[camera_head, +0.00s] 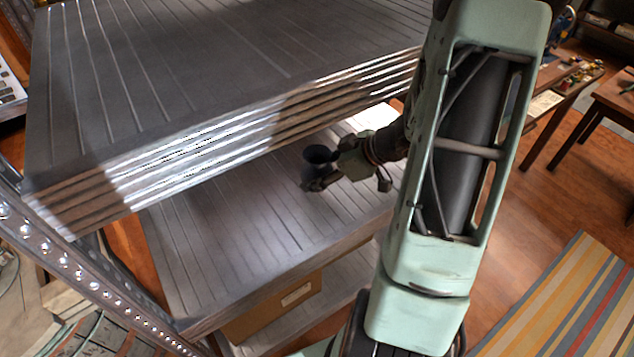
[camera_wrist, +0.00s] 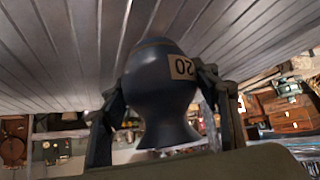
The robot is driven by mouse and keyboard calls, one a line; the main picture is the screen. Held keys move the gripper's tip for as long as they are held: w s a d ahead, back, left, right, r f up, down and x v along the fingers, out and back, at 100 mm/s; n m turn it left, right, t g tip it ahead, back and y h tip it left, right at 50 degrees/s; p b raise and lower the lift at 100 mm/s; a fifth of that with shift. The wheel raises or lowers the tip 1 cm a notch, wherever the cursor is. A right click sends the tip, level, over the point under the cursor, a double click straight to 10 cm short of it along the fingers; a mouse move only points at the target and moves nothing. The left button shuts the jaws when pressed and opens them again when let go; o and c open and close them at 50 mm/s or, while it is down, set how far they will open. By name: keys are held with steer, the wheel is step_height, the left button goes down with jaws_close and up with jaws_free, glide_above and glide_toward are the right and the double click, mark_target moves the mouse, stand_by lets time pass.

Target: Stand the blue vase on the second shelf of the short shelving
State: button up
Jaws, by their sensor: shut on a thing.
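The dark blue vase (camera_head: 318,154) is in my gripper (camera_head: 322,178), over the second shelf (camera_head: 250,222) of the metal shelving. In the wrist view the vase (camera_wrist: 158,75) fills the middle, with a tan label that reads "20" upside down. The fingers of my gripper (camera_wrist: 165,108) are shut on it, one on each side. In the head view its flared mouth faces up and it looks roughly upright. I cannot tell whether its base touches the shelf.
The thick top shelf (camera_head: 200,70) lies above and left of the vase. A perforated post (camera_head: 75,268) stands at the left. A cardboard box (camera_head: 275,308) is below the second shelf. The second shelf is bare around the vase. A striped rug (camera_head: 560,300) lies at right.

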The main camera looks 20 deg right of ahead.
steer(key=f, duration=0.1)
steer(key=f+b, duration=0.1)
steer(key=f, duration=0.2)
steer(key=shift+w, duration=0.3)
steer(key=shift+r, duration=0.1)
steer(key=o, duration=1.3)
steer(key=shift+o, duration=0.2)
steer(key=p+v, duration=0.3)
steer(key=v, duration=0.9)
